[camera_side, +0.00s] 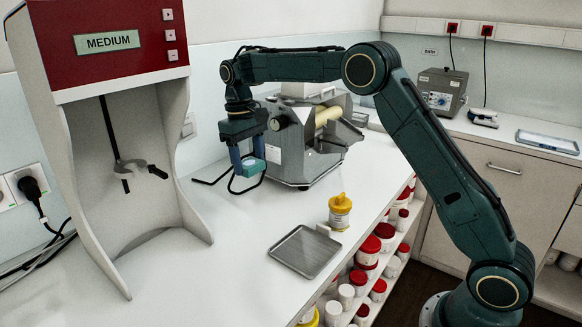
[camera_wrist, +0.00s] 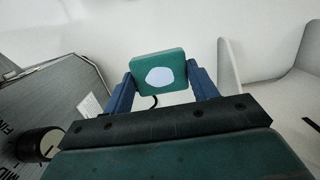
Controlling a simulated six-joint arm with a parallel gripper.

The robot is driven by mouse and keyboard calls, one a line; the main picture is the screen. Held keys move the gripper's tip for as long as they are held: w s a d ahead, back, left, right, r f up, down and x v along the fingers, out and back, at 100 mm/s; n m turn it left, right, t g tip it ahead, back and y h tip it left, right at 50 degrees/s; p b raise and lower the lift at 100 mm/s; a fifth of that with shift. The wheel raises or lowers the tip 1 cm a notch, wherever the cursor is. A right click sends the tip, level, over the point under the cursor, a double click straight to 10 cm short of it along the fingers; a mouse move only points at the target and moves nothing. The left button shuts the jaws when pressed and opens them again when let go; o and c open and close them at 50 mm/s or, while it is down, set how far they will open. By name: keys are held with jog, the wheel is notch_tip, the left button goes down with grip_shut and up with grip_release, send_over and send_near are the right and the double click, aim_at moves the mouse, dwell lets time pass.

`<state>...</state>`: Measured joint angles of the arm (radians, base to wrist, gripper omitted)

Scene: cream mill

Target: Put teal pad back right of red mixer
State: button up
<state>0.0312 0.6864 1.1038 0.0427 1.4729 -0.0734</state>
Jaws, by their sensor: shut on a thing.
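The teal pad (camera_wrist: 160,72) is a small block with a pale round spot, gripped between the two blue fingers of my gripper (camera_wrist: 162,88) in the wrist view. In the side view, my gripper (camera_side: 247,162) points down and holds the teal pad (camera_side: 256,150) above the white counter, in front of the steel mill. The red mixer (camera_side: 100,36) stands at the left, a tall white housing with a red top panel labelled MEDIUM and a stirrer inside. My gripper is to its right, well apart from it.
The steel mill (camera_side: 300,160) stands close behind and right of my gripper. The counter (camera_side: 215,275) is clear between mixer and tray. Black cables hang at the left wall.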

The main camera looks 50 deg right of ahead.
send_over(254, 221)
notch_tip(254, 221, down, 10)
jog(key=shift+w+f, duration=0.15)
jog(key=shift+f, duration=0.05)
jog(key=shift+f, duration=2.15)
jog(key=o, duration=0.9)
jog(key=shift+f, duration=0.1)
